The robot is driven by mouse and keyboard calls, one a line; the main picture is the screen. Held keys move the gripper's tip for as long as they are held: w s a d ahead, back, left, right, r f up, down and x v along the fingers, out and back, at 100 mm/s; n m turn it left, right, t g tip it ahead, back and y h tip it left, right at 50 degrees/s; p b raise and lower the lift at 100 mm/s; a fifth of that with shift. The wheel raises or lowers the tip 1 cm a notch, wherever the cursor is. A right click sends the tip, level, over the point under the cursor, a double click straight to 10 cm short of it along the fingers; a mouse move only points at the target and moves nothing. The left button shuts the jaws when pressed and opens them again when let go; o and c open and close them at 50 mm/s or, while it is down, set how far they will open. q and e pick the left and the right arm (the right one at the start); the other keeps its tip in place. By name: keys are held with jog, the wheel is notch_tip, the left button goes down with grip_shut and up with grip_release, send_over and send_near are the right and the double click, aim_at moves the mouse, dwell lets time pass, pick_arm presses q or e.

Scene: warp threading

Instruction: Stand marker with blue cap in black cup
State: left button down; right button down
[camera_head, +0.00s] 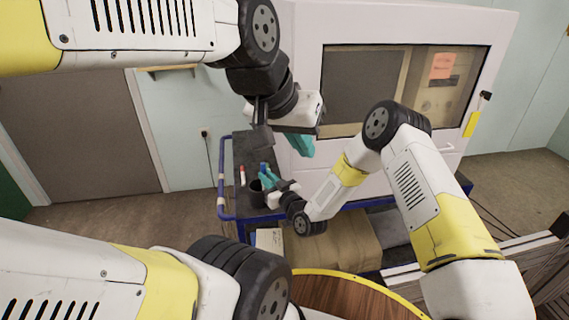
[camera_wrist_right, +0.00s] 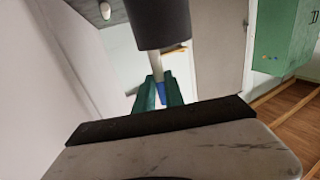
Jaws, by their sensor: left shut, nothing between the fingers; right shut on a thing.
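The black cup (camera_head: 256,194) stands on the dark cart top, and it also shows at the top of the right wrist view (camera_wrist_right: 163,22). My right gripper (camera_head: 268,180) is just beside and above the cup, its teal fingers shut on the marker. The marker's blue cap (camera_head: 264,167) shows between the fingers, also in the right wrist view (camera_wrist_right: 161,92). Its white body (camera_wrist_right: 158,68) meets the cup's rim; I cannot tell whether its end is inside the cup or behind it. My left gripper (camera_head: 303,144) is shut and empty, higher up in front of the white machine.
A white and red marker (camera_head: 242,175) is on the cart top (camera_head: 245,150) beside the cup. A blue rail (camera_head: 221,180) edges the cart. The large white machine (camera_head: 400,25) stands to the right. A cardboard box (camera_head: 335,245) is below.

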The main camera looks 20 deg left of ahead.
dwell(0.3)
jog(key=c, duration=1.3)
grip_release()
jog(key=shift+c, duration=0.2)
jog(key=v, duration=0.7)
jog(key=shift+s+d, duration=0.25)
jog(key=shift+d, duration=0.05)
jog(key=shift+f, duration=0.1)
